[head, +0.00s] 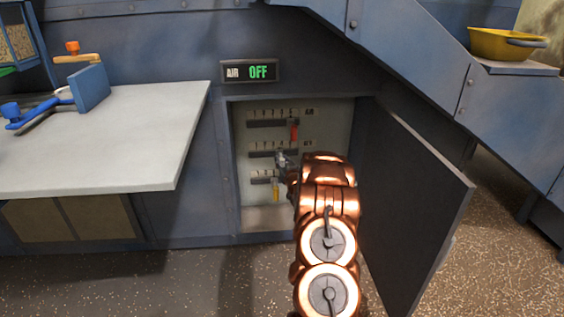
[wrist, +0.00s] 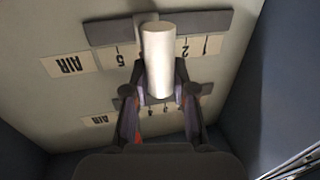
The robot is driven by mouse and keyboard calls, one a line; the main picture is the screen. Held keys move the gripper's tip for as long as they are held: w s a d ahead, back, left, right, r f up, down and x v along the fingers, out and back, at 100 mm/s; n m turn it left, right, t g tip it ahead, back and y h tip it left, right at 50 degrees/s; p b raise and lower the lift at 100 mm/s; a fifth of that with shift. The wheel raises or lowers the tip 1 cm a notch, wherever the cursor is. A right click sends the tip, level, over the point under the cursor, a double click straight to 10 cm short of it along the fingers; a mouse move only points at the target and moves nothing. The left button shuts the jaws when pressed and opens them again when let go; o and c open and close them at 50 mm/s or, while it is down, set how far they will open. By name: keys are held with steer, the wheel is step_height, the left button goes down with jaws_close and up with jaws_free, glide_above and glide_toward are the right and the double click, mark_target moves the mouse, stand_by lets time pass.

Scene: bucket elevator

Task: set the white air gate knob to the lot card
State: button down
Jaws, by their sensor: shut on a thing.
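The white air gate knob (wrist: 158,55) is a pale upright cylinder on a dark slotted bar (wrist: 210,22) in the wrist view, which shows the panel upside down. My gripper (wrist: 160,80) is shut on it, a finger on each side. A 5 shows left of the knob; a 2 and a 1 show right of it. The knob and gripper hide the marks between. In the head view, my gripper (head: 284,160) is at the middle row of the panel (head: 245,205) and hides most of the knob. I cannot make out a lot card.
A red knob (head: 293,128) is on the row above, and a yellow knob (head: 276,190) on the row below. The open cabinet door (head: 415,190) stands close to the right of my arm. A white-topped table (head: 110,130) is at left.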

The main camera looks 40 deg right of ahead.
steer(key=shift+s+d+p, duration=0.25)
steer(key=shift+p, duration=0.4)
steer(key=shift+s+d+f, duration=0.1)
steer(key=shift+f, duration=0.15)
steer(key=c, duration=0.9)
jaws_free()
steer(key=shift+c, duration=0.2)
steer(key=shift+r, duration=0.1)
steer(key=v, duration=1.2)
